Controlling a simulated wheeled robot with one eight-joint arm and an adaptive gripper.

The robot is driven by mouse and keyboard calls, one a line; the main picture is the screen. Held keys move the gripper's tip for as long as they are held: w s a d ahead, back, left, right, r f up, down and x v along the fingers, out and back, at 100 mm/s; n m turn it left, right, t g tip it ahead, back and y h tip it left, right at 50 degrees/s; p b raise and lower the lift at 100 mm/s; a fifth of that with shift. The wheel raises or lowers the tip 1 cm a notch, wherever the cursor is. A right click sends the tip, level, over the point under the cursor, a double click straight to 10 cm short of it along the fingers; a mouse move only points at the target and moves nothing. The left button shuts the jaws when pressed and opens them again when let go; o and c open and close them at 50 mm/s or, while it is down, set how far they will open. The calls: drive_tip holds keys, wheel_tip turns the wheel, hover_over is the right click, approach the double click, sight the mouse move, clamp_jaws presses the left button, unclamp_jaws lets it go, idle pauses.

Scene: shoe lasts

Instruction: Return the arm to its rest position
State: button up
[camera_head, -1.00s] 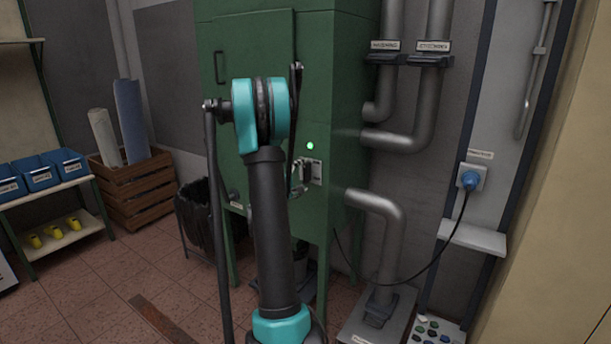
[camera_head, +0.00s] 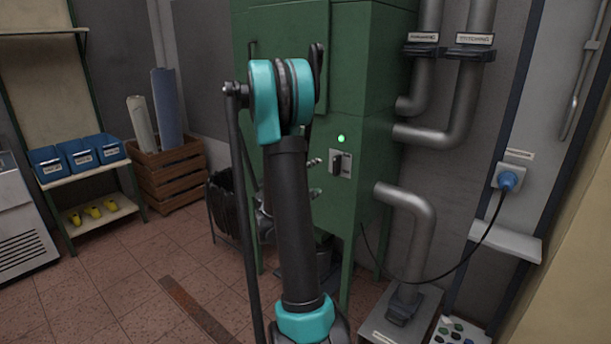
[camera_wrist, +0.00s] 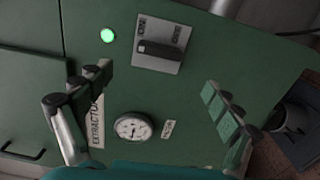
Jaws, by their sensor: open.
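My arm stands upright in the middle of the head view, in front of the green cabinet (camera_head: 375,130). My gripper (camera_wrist: 160,95) shows in the wrist view with its two fingers wide apart and nothing between them. It faces the cabinet front, apart from it as far as I can tell. In the head view the gripper is mostly hidden behind my arm. Ahead of the fingers are a black rotary switch (camera_wrist: 160,48) on a pale plate, a lit green lamp (camera_wrist: 107,36), a round gauge (camera_wrist: 133,127) and an "EXTRACTOR" label (camera_wrist: 97,122).
Grey pipes (camera_head: 420,215) and a blue plug (camera_head: 508,180) with a hanging cable are right of the cabinet. A wooden crate (camera_head: 168,178) with rolls and a shelf with blue bins (camera_head: 80,155) stand left. The tiled floor at left front is mostly clear.

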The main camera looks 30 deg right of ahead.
drive_tip(key=s+a+f+m+g+y, duration=0.1)
drive_tip(key=s+a+f+y, duration=0.4)
drive_tip(key=s+a, duration=0.3)
drive_tip(key=s+a+f+m+y, duration=0.2)
drive_tip(key=s+a+f+y, duration=0.3)
drive_tip(key=a, duration=0.8)
drive_tip(key=s+a+f+m+g+y, duration=0.1)
drive_tip(key=s+a+f+y, duration=0.4)
drive_tip(key=s+a, duration=0.5)
drive_tip(key=shift+s+a+m+g+y, duration=0.3)
drive_tip(key=shift+s+a+y, duration=0.1)
drive_tip(key=shift+a+y, duration=0.4)
